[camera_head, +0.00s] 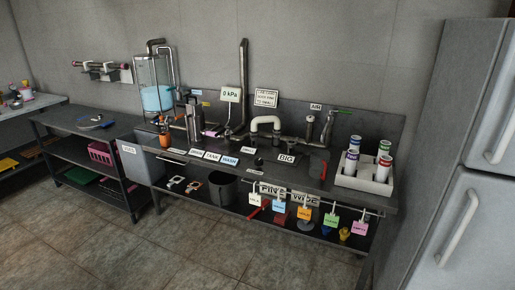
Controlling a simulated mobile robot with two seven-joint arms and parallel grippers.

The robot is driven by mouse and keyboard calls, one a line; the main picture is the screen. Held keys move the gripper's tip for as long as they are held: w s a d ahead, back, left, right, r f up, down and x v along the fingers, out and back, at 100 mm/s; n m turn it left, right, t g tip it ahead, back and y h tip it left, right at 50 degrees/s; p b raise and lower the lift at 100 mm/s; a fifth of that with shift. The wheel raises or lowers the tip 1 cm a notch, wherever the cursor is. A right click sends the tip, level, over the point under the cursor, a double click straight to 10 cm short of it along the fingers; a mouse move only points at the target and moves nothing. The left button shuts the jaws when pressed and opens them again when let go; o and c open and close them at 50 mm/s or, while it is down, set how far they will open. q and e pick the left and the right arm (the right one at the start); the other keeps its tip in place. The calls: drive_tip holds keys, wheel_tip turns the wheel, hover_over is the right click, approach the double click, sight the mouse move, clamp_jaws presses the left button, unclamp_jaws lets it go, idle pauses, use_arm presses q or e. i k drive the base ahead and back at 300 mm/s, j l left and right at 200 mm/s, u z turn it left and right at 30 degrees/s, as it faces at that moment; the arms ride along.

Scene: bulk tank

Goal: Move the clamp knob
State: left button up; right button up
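No part is clearly marked as the clamp knob at this distance. A small dark knob-like part (258,161) sits on the dark workbench (335,196), left of the BIG label (287,158); I cannot tell whether it is the clamp knob. Dark pipework with a white bent pipe (266,121) stands behind it. A pink part (211,133) lies on the pipework near the "0 kPa" sign (231,94). A clear tank (156,98) with blue liquid stands at the bench's left. Neither of my grippers is in view.
A white caddy (366,184) with several cylinders stands at the bench's right end. A fridge (461,170) closes off the right. The tiled floor (215,245) in front is clear.

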sight(259, 162)
drive_tip(key=i, duration=1.4)
